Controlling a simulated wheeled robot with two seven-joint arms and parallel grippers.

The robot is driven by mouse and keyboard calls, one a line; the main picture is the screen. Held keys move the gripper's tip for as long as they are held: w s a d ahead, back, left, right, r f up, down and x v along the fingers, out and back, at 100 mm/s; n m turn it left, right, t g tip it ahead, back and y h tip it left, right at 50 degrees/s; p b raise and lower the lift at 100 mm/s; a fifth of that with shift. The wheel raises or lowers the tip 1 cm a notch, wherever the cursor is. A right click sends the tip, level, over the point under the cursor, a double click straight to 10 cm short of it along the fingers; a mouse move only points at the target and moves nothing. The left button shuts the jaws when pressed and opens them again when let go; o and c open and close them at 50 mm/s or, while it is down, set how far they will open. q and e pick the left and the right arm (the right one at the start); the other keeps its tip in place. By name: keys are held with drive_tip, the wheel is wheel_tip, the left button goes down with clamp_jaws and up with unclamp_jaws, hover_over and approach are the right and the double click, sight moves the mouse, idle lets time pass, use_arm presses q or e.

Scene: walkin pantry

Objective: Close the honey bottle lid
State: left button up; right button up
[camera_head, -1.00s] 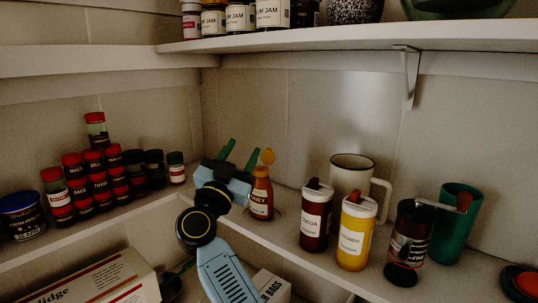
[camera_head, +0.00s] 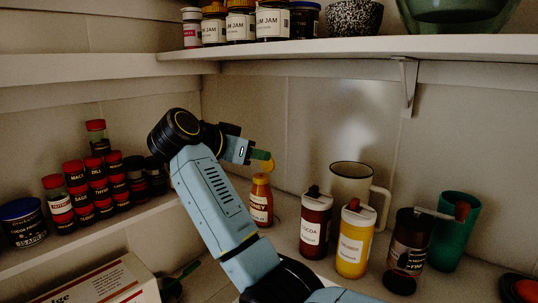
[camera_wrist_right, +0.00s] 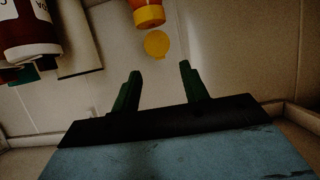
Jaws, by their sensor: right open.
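In the right wrist view the bottle (camera_wrist_right: 149,12) is at the top edge, mostly cut off, with the round lid (camera_wrist_right: 157,44) hanging open toward the fingers. My right gripper (camera_head: 262,155) is beside and slightly above the lid, its green fingertip close to it. In the right wrist view my right gripper (camera_wrist_right: 160,68) is open and empty, with the lid just beyond the gap between the fingertips. My left gripper is not in view.
Stacked spice jars (camera_head: 97,183) stand at the left. The upper shelf (camera_head: 330,44) overhangs the back.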

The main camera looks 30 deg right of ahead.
sight(268, 163)
drive_tip(key=x, duration=0.7)
drive_tip(key=shift+p, duration=0.3)
